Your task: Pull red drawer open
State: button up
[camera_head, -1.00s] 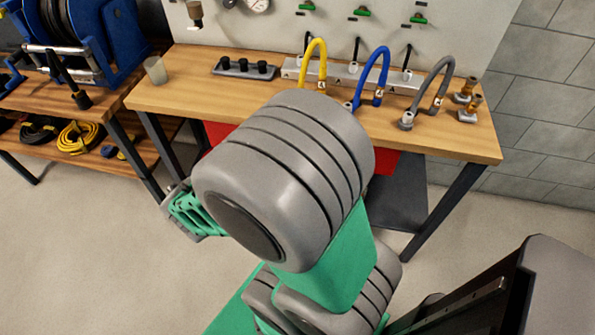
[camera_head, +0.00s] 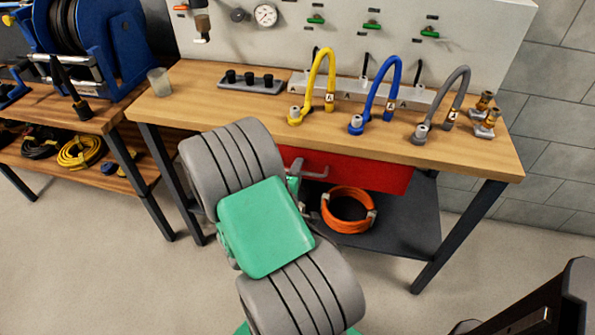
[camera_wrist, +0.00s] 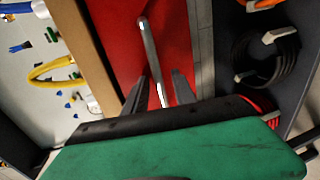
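The red drawer (camera_head: 375,176) sits under the workbench top, its front looking flush with the bench. Its grey bar handle (camera_head: 308,166) shows just right of my arm in the head view. In the wrist view the red drawer front (camera_wrist: 113,40) fills the upper middle, and the handle (camera_wrist: 149,48) runs down it toward my gripper (camera_wrist: 160,92). My two dark fingers are apart, one on each side of the handle's near end; contact with it cannot be made out. In the head view my arm hides most of the gripper.
An orange hose coil (camera_head: 347,209) lies on the dark lower shelf (camera_head: 405,232) under the drawer. Yellow (camera_head: 322,85), blue (camera_head: 384,92) and grey (camera_head: 446,103) hoses stand on the workbench (camera_head: 190,105). A bench leg (camera_head: 455,238) stands at the right.

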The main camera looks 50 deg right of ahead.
grip_shut()
dwell(1.4)
